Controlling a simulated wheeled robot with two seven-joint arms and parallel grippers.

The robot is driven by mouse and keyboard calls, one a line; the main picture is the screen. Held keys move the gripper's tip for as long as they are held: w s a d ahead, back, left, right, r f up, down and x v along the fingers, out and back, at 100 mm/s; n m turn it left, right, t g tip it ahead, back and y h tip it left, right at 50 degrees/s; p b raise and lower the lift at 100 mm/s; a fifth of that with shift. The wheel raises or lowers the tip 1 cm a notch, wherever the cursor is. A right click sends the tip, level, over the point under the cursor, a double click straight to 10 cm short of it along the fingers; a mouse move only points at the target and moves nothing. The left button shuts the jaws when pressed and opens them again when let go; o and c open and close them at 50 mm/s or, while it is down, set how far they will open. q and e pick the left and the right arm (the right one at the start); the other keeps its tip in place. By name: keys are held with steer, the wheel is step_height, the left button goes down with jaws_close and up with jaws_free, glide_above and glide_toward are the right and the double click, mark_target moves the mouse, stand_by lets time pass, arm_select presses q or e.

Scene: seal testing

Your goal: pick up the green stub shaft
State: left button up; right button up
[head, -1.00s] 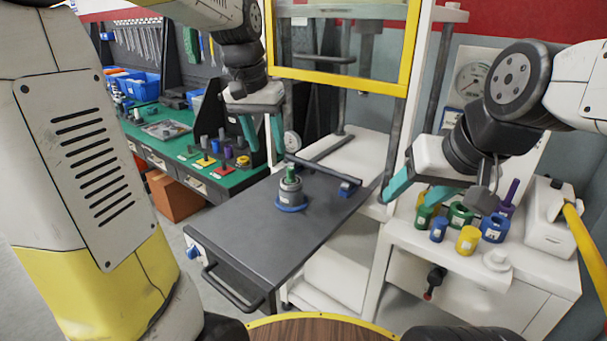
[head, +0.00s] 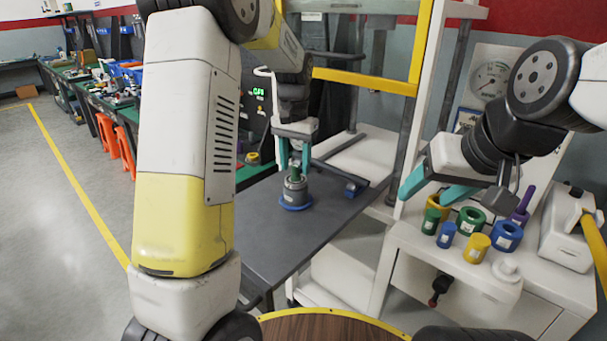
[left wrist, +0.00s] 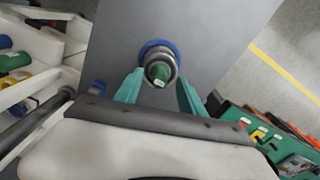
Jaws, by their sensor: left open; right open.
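The green stub shaft (head: 296,172) stands upright in a grey round holder (head: 295,190) with a blue ring (head: 297,206) at its base, on the dark plate. In the left wrist view the green stub shaft (left wrist: 160,74) shows end-on with a pale label, between the two teal fingers. My left gripper (head: 294,160) is open, pointing down at the shaft's top; its fingers lie on either side, with gaps visible in the wrist view. Whether they touch the shaft cannot be told from the head view. My right gripper (head: 432,188) is open and empty above the white bench.
Several green, blue, yellow and purple parts (head: 470,221) stand on the white bench (head: 440,262) at right. A yellow-framed press (head: 365,82) rises behind.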

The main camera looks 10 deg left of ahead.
arm_select(q)
steer(key=shift+f, duration=0.8)
jaws_close()
stand_by(0.8)
